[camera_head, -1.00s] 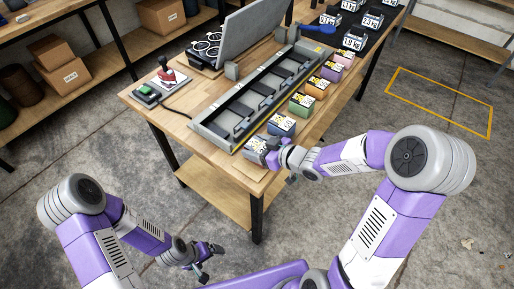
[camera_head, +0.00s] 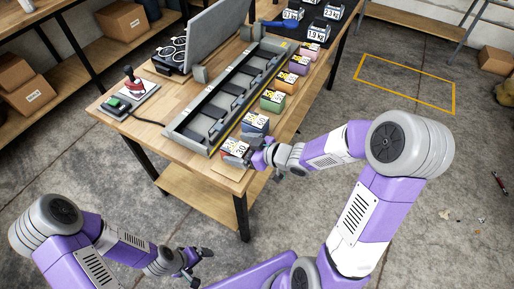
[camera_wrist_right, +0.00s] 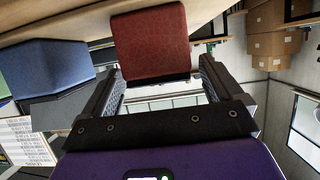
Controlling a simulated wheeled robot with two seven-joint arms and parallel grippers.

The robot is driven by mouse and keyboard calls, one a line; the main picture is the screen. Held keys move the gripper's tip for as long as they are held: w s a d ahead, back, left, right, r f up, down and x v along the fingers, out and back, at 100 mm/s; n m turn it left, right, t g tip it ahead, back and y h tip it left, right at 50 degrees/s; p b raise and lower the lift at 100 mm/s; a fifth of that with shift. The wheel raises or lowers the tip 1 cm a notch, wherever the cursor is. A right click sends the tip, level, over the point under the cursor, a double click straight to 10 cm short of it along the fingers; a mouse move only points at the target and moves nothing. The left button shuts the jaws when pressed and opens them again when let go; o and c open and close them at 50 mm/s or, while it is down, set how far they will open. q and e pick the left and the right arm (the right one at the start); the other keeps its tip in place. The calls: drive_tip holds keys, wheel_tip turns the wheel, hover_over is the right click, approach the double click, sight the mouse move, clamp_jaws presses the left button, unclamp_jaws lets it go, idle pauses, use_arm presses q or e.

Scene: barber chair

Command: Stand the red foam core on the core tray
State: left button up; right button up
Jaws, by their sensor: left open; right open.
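The red foam core shows in the right wrist view (camera_wrist_right: 152,43) as a textured red block just at and beyond my fingertips. In the head view it seems to be the labelled block (camera_head: 236,150) at the table's near corner. My right gripper (camera_head: 262,157) is open beside its right side; its two fingers show apart in the wrist view (camera_wrist_right: 160,80). I cannot tell whether they touch the block. The long grey tray with dark compartments (camera_head: 180,133), apparently the core tray, lies left of the block row. My left gripper (camera_head: 202,266) is open and empty, low over the floor.
Blue (camera_head: 256,122), green (camera_head: 272,101), orange (camera_head: 286,83) and further coloured blocks stand in a row along the tray.

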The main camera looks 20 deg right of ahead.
drive_tip(key=p+v, duration=0.3)
drive_tip(key=v, duration=0.6)
